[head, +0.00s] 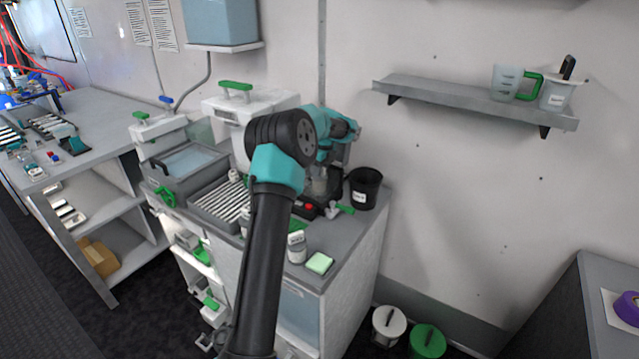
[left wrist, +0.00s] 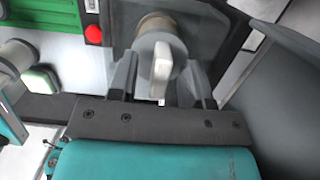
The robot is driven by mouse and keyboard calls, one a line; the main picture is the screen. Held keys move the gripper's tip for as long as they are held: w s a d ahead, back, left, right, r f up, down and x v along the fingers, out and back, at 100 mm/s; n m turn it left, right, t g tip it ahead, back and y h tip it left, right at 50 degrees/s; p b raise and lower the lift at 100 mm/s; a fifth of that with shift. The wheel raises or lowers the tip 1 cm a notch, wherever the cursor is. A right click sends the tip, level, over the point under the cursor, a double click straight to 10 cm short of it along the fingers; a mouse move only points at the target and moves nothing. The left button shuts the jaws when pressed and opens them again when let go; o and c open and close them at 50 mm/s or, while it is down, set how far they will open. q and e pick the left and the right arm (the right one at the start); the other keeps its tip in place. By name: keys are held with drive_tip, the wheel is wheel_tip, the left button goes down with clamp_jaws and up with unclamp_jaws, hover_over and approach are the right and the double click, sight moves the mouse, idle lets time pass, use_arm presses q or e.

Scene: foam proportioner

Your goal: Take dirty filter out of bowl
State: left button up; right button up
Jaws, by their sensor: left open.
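In the left wrist view a grey round piece with a white upright tab (left wrist: 160,72) and a tan cylindrical part (left wrist: 157,24) sits between my left fingers. It looks like the filter, but I cannot tell how dirty it is or make out the bowl's rim. My left gripper (left wrist: 162,82) is open, with one finger on each side of the piece and no clear grip on it. In the head view my left gripper (head: 322,182) points down over the back right of the counter, partly hidden by its own arm. My right gripper is not in view.
A black bin (head: 364,190) stands just right of the gripper. A red button (head: 309,207) is close by; it also shows in the left wrist view (left wrist: 94,34). A bottle (head: 297,248) and a green sponge (head: 319,263) sit in front. A ribbed drainer (head: 215,203) is left.

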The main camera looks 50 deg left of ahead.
use_arm(q)
clamp_jaws()
drive_tip(key=shift+r, duration=0.1)
idle(0.5)
wheel_tip(320, 180, up, 18)
idle(0.5)
idle(0.4)
